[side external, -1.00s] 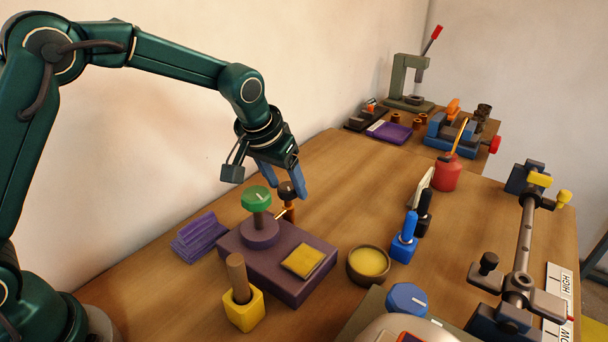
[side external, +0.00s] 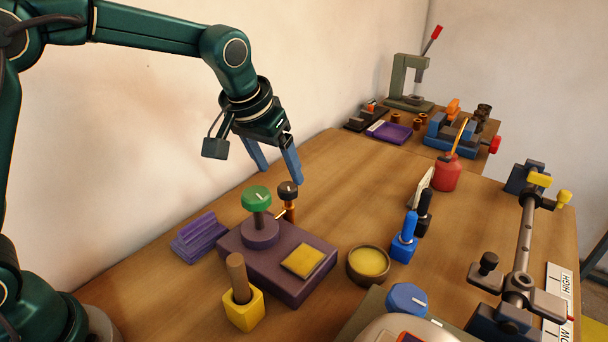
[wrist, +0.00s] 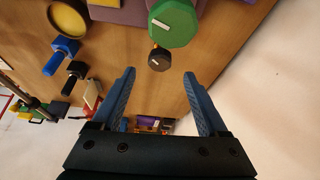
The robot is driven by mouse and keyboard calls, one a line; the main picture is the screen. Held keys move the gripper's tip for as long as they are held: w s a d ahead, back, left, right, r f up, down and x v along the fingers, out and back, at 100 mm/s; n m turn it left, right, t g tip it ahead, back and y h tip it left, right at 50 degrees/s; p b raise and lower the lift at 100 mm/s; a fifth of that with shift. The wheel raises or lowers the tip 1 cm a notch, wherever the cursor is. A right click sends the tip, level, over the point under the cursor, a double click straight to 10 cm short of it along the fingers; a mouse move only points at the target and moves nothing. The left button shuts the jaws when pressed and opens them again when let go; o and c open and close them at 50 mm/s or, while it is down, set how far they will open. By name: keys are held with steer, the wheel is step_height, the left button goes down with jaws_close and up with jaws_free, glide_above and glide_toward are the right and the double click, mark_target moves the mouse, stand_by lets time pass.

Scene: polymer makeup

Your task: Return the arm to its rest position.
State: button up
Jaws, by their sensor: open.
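My gripper (side external: 278,170) has blue fingers and hangs above the table, behind and above the green knob (side external: 256,198) on the purple block (side external: 290,276). The fingers are spread apart with nothing between them. The small black-topped knob (side external: 288,190) on a copper-coloured stem stands just below the fingertips, clear of them. In the wrist view my gripper (wrist: 158,75) is open, with the green knob (wrist: 172,22) and the black-topped knob (wrist: 159,60) beyond the tips.
A yellow holder (side external: 243,310) with a wooden handle, a bowl of yellow material (side external: 368,265), a blue holder (side external: 404,248) and a red bottle (side external: 447,173) stand on the table (side external: 350,160). Purple sheets (side external: 200,238) lie by the wall. The air around my gripper is clear.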

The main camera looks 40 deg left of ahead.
steer(key=s+a+r+t, duration=0.2)
steer(key=s+r, duration=0.7)
steer(key=s+f+m+g, duration=0.1)
steer(key=s+f, duration=0.5)
steer(key=s, duration=0.7)
steer(key=shift+f, duration=0.35)
steer(key=shift+w+a, duration=0.1)
